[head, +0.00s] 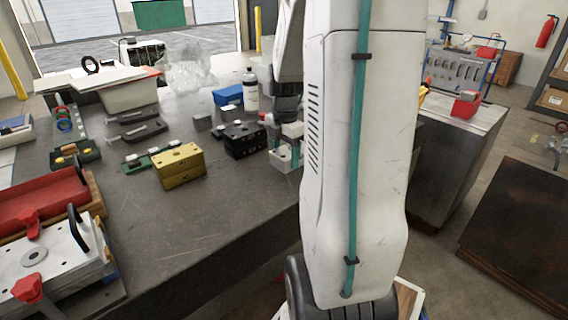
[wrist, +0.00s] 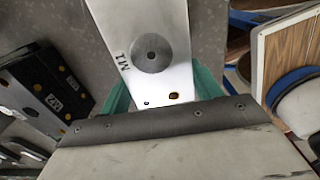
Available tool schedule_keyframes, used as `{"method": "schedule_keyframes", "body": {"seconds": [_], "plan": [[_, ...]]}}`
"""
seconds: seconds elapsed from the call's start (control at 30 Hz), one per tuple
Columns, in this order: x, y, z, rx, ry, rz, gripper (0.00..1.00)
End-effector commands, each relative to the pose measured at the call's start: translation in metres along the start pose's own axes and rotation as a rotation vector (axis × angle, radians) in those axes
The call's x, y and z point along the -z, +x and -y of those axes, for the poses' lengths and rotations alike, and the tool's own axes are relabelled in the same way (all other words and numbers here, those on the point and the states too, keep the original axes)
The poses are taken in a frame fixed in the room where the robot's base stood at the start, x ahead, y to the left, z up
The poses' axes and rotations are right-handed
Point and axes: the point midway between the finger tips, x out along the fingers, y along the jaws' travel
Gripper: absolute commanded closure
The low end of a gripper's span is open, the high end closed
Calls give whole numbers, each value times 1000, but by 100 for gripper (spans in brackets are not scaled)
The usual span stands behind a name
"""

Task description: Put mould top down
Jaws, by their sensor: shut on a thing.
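My gripper (head: 286,146) has green fingers and is over the table, partly hidden by my arm. In the wrist view, my gripper (wrist: 163,92) is shut on a silver mould top (wrist: 175,30) marked M1, one finger on each side. The mould top has a round grey disc on its face and small holes near its edge. In the head view, a pale block (head: 283,160) shows low between the fingers, close to the table. I cannot tell whether it is the held top or a base below it, nor whether they touch.
A black block (head: 244,140) stands just left of my gripper; it shows marked M2 in the wrist view (wrist: 50,95). A yellow block (head: 180,167), a bottle (head: 250,90) and a blue box (head: 228,95) stand nearby. The table's front middle (head: 200,220) is clear.

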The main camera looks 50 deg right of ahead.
Motion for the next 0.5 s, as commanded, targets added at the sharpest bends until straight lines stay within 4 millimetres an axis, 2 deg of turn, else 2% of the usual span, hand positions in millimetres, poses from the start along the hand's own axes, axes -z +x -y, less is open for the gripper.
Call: {"method": "schedule_keyframes", "body": {"seconds": [0.17, 0.4, 0.5], "plan": [[1, 4, -5, -1, 0, 0, 89], [0, 32, -5, 1, 0, 0, 89], [0, 36, -5, -1, 0, 0, 89]]}}
